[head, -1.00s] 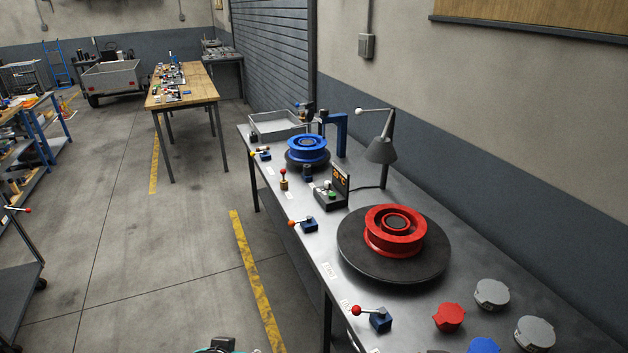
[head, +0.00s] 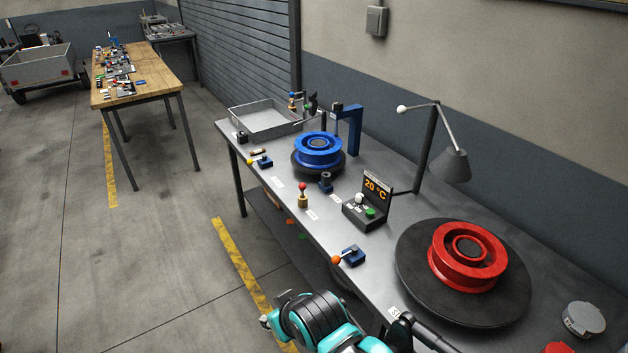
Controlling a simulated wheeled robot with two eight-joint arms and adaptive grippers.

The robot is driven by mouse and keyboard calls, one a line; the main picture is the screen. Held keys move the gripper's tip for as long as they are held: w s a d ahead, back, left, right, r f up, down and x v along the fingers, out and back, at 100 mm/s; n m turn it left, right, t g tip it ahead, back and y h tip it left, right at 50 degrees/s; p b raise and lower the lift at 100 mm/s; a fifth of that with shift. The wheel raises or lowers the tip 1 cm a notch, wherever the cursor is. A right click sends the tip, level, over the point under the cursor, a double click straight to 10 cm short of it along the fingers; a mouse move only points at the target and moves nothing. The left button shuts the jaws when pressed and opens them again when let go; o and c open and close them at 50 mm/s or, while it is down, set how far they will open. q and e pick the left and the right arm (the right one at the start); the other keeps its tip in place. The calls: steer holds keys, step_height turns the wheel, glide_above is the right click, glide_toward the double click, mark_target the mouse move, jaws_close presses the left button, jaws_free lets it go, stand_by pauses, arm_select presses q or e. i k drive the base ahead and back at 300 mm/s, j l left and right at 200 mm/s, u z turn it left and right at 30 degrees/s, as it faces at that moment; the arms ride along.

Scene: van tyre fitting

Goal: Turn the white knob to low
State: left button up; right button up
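The white knob (head: 359,198) sits on top of a small dark control box (head: 362,216) on the steel bench, beside a green button (head: 370,211). The box's upright display (head: 376,190) reads 20 °C in orange. The markings around the knob are too small to read. Parts of my teal and black arm show at the bottom edge, well short of the box. Neither of my grippers can be made out, and nothing touches the knob.
A blue wheel (head: 318,148) stands left of the box and a red wheel (head: 468,256) on a dark turntable (head: 416,276) stands right. A lamp (head: 450,164) is behind. Levers with red (head: 302,187) and orange (head: 337,260) balls stand near the bench's front edge.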

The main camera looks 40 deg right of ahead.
mark_target(359, 198)
steer(key=i+z, duration=0.3)
steer(key=i, duration=0.25)
steer(key=i+j+z, duration=0.3)
steer(key=i, duration=0.3)
steer(key=i+l+z, duration=0.15)
steer(key=z, duration=0.3)
steer(key=i+z, duration=0.25)
steer(key=z, duration=0.25)
steer(key=i+z, duration=0.2)
steer(key=z, duration=0.25)
steer(key=i+j+z, duration=0.1)
steer(key=z, duration=0.35)
steer(key=i, duration=0.1)
